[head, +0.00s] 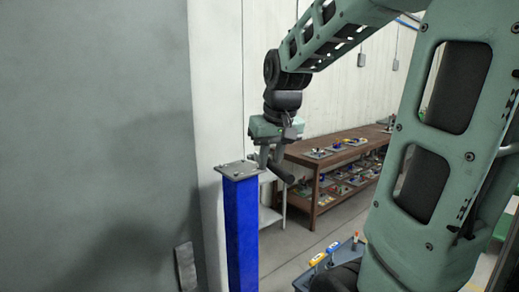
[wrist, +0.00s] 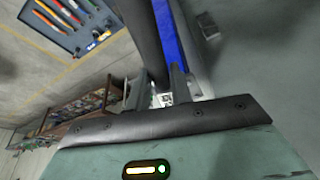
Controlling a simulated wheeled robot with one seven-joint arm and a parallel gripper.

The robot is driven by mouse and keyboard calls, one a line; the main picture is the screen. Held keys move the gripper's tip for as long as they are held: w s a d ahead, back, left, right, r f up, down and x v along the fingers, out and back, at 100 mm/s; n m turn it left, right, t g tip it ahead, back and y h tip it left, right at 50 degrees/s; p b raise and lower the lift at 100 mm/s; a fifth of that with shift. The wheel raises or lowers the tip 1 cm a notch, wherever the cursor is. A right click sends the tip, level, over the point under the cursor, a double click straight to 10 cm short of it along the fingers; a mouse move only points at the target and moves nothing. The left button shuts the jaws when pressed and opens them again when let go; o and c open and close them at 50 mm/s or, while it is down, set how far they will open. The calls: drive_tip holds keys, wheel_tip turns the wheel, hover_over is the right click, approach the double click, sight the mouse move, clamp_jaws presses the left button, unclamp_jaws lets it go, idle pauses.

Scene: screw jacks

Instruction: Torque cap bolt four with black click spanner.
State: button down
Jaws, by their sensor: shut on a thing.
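A blue post (head: 241,230) stands upright in the head view, with a grey cap plate (head: 238,170) on top. Small bolt heads show on the plate, but I cannot tell which is number four. My gripper (head: 270,160) is beside the plate's right edge, pointing down, and is shut on a dark bar, the black click spanner (head: 284,174). In the wrist view the spanner (wrist: 145,40) runs up between the fingers, alongside the blue post (wrist: 168,40). The spanner's working end is hidden, and I cannot tell whether it touches a bolt.
A tool tray (head: 303,282) with coloured handles is at the lower middle, beside my arm; it also shows in the wrist view (wrist: 62,38). A brown workbench (head: 308,160) with parts stands behind. A grey wall or panel (head: 95,140) fills the left.

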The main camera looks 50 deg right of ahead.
drive_tip(key=shift+s+a+f+m, duration=0.15)
drive_tip(key=shift+a+f+m, duration=0.05)
drive_tip(key=shift+m, duration=0.1)
drive_tip(key=shift+f+b, duration=0.15)
drive_tip(key=shift+b, duration=0.35)
drive_tip(key=w+d+b, duration=0.1)
drive_tip(key=b, duration=0.3)
drive_tip(key=shift+w+f, duration=0.1)
drive_tip(key=shift+f, duration=0.3)
drive_tip(key=b, duration=0.2)
drive_tip(key=w+b, duration=0.1)
drive_tip(key=b, duration=0.2)
drive_tip(key=shift+d+f+b, duration=0.15)
drive_tip(key=shift+d+b, duration=0.1)
drive_tip(key=shift+b, duration=0.05)
drive_tip(key=w+d, duration=0.1)
drive_tip(key=w, duration=0.1)
drive_tip(key=w+d+p, duration=0.1)
drive_tip(key=w+d, duration=0.1)
drive_tip(key=w, duration=0.1)
drive_tip(key=w+d+f, duration=0.1)
drive_tip(key=w+d, duration=0.1)
drive_tip(key=w, duration=0.1)
drive_tip(key=shift+p, duration=0.4)
drive_tip(key=s+d+n+y+p, duration=0.1)
drive_tip(key=d+n+y+p, duration=0.2)
drive_tip(key=d+n, duration=0.7)
drive_tip(key=shift+s+d, duration=0.25)
drive_tip(key=shift+s, duration=0.1)
